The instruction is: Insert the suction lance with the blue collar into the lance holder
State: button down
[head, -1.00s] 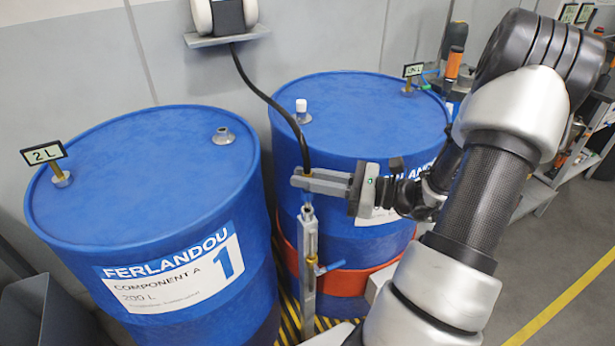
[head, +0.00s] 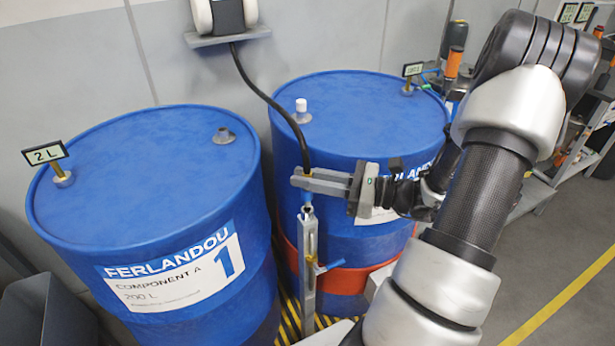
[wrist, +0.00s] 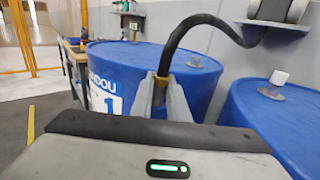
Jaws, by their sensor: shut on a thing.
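My gripper (head: 306,181) is shut on the top of the suction lance, where a brass-coloured fitting (head: 307,171) meets the black hose. The fitting also shows between my fingers in the wrist view (wrist: 161,90). The lance hangs upright below the fingers. A small bluish part, perhaps the blue collar (head: 307,197), shows just under them. The lance holder (head: 309,245) is a grey upright channel in front of the right drum, directly below my gripper. The lance's lower part appears in line with the holder's top; how deep it sits I cannot tell.
A blue drum labelled Component A, 1 (head: 140,190) stands left, with an open bung (head: 223,134) on top. Another blue drum (head: 360,110) stands behind the holder, with a white-capped bung (head: 301,108). The black hose (head: 268,98) runs up to a wall unit (head: 226,18). Floor is free at right.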

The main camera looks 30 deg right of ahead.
aim_at(307, 191)
jog(key=shift+f+b, duration=1.1)
jog(key=shift+f, duration=0.8)
jog(key=c, duration=1.6)
grip_release()
jog(key=shift+c, duration=0.2)
jog(key=shift+s+d, duration=0.1)
jog(key=v, duration=1.7)
jog(key=shift+r, duration=0.15)
